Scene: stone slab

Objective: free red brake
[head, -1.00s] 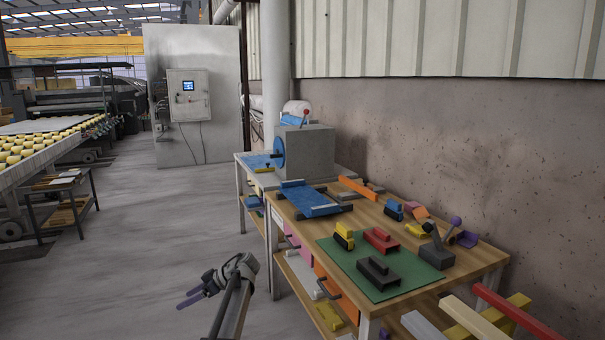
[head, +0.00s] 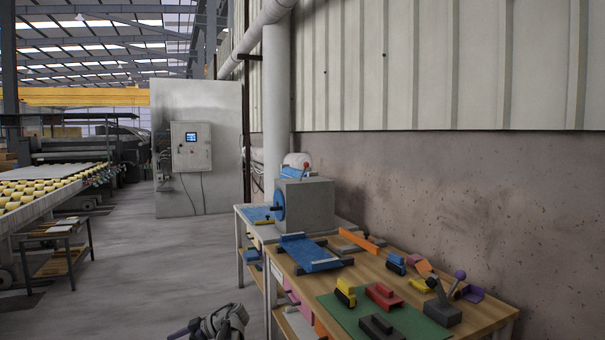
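A small red knob (head: 306,166) stands at the top of the grey box-shaped machine (head: 308,205), which has a blue round part (head: 278,199) on its left face. I cannot tell whether the red knob is a brake lever. My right gripper is not in view.
A wooden bench (head: 385,272) carries a blue fixture (head: 313,256), a green mat (head: 430,330) with yellow, red and black handled blocks, and a grey block with levers (head: 442,311). A wall closes the right side. Floor is free (head: 150,270) left of the bench.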

